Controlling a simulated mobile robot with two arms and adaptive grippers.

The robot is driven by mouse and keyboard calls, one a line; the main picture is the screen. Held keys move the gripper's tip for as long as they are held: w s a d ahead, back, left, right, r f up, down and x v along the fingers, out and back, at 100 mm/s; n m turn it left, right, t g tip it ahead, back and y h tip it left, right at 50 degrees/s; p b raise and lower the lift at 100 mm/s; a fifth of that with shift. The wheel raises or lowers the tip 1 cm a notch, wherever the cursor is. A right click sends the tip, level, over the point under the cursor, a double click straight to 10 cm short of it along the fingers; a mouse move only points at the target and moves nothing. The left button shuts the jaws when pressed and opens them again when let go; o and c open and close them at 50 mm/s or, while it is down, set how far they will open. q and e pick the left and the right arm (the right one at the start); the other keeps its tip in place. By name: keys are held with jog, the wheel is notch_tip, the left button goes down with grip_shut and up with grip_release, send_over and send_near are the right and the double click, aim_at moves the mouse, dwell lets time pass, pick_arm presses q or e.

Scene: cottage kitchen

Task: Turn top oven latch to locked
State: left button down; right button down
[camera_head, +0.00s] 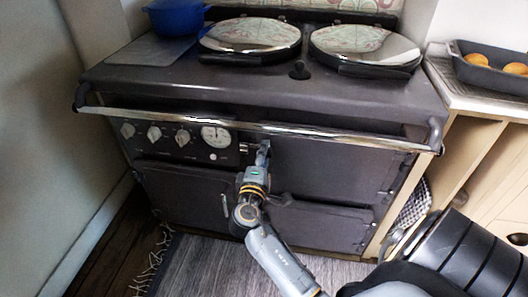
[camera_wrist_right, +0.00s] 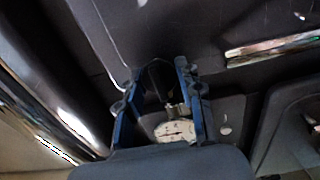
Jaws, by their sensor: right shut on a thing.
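The black range cooker (camera_head: 400,95) fills the middle of the head view. Its top oven door (camera_head: 330,165) is at the upper right of the front and looks closed. My right gripper (camera_head: 263,150) reaches up to this door's left edge, below the chrome rail. It is shut on the top oven latch, which its fingers mostly hide in the head view. In the right wrist view, the two blue-sided fingers (camera_wrist_right: 158,85) stand on either side of the dark latch (camera_wrist_right: 158,78). The latch's exact angle cannot be told. My left gripper is not in view.
The chrome rail (camera_head: 330,132) runs across the front just above my right gripper. Knobs (camera_head: 154,133) and a round gauge (camera_head: 216,136) sit to the left. A lower door (camera_head: 325,226) is below. A rug (camera_head: 205,265) covers the floor.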

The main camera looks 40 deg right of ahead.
jog(key=shift+r, duration=0.1)
dwell(0.3)
jog(key=c, duration=0.9)
grip_release()
jog(key=shift+w, duration=0.1)
jog(key=shift+o, duration=0.2)
jog(key=v, duration=1.2)
